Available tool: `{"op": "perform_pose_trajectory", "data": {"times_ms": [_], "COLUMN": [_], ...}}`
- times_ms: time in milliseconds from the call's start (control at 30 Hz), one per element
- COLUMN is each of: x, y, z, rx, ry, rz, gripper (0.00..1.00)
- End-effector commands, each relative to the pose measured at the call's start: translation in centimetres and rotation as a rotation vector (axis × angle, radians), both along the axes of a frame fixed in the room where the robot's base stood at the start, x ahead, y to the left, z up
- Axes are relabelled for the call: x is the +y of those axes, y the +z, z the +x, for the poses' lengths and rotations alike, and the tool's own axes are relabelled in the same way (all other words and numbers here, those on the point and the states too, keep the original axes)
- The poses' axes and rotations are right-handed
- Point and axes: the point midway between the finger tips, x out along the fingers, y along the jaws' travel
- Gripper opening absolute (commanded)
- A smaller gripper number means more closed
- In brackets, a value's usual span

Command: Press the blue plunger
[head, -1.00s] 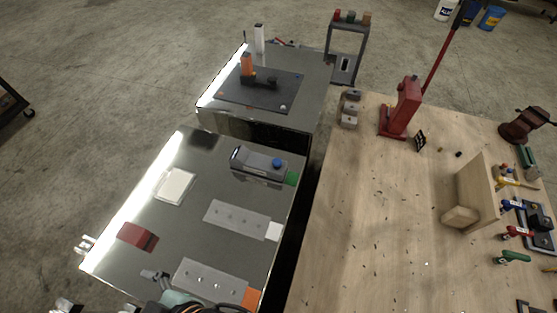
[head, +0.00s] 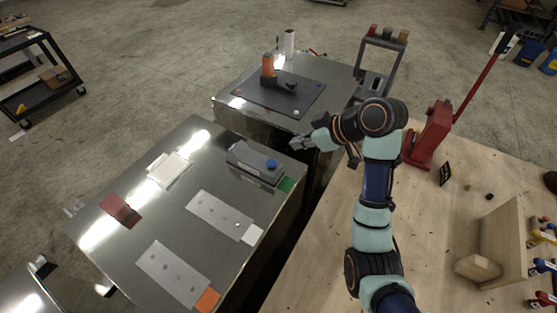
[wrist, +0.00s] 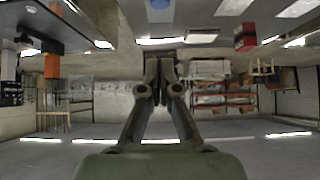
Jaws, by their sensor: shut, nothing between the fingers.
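The blue plunger (head: 271,163) is a round blue knob on top of a grey box-shaped device (head: 243,154) with a green block (head: 286,184) at its right end. The device sits on the near shiny metal trailer. My gripper (head: 297,144) is shut and empty, above and to the right of the plunger in the head view and apart from it.
A second metal trailer (head: 340,75) stands behind, with a dark mat (head: 255,99) carrying an orange-topped part (head: 268,66). A wooden table (head: 430,240) with a red jack (head: 432,135) lies right. Pale plates (head: 220,212) and a red block (head: 121,208) lie on the near trailer.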

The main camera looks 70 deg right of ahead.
Motion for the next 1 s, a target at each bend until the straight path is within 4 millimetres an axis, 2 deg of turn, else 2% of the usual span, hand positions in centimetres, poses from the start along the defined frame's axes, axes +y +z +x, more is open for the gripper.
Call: {"op": "perform_pose_trajectory", "data": {"times_ms": [233,367,767,900,1000], "x": [0.1,0.0,-0.9,-1.0,-1.0], "y": [-0.1,-1.1,-7.1,-9.4,-10.4], "z": [0.2,1.3,7.2,7.1,7.1], "rx": [0.000,0.002,0.002,0.002,0.001], "ry": [-0.001,0.000,0.000,-0.003,-0.003], "rz": [0.001,0.003,0.003,0.002,0.002], "gripper": [0.00,0.00,0.00,0.00,0.00]}}
